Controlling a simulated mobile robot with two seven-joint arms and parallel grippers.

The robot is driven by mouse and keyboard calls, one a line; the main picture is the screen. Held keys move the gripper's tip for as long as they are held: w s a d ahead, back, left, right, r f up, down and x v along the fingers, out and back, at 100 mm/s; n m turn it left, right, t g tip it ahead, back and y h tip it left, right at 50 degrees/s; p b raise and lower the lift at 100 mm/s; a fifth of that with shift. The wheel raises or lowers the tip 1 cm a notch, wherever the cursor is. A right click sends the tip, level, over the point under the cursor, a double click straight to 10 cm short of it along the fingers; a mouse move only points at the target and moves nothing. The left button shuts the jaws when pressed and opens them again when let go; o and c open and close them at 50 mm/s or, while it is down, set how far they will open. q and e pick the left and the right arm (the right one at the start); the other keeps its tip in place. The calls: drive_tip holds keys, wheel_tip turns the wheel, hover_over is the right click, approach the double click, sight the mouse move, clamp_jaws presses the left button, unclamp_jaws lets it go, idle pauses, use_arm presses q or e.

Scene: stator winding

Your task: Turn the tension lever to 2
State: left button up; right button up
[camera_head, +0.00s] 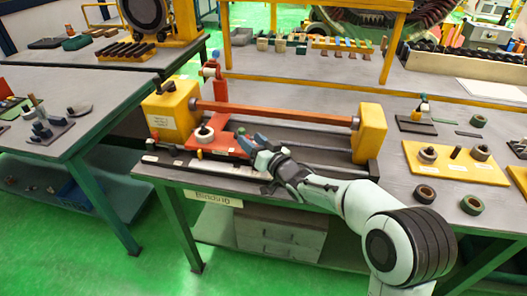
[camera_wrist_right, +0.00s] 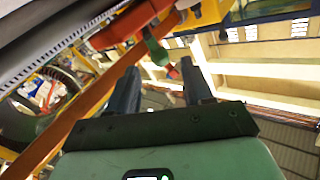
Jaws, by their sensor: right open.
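The winding machine has a yellow end block (camera_head: 172,112) at its left, another at its right, and an orange bar (camera_head: 270,116) between them. An orange-red carriage (camera_head: 222,143) carries a round knob (camera_head: 204,133). A small green lever-like part with a red tip (camera_wrist_right: 155,47) shows in the right wrist view, just beyond and between my fingers; it appears to be the tension lever. Its scale numbers are not readable. My right gripper (camera_head: 264,157) is at the carriage's front right side. In the wrist view its two fingers (camera_wrist_right: 158,80) are apart with nothing between them.
A yellow fixture plate (camera_head: 455,168) with rings is on the bench at right. Dark rails (camera_head: 315,138) run behind my right gripper. A white labelled strip (camera_head: 220,168) lies along the front edge. A separate table (camera_head: 85,115) stands at left.

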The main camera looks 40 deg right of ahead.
drive_tip(key=s, duration=0.5)
drive_tip(key=shift+s, duration=0.35)
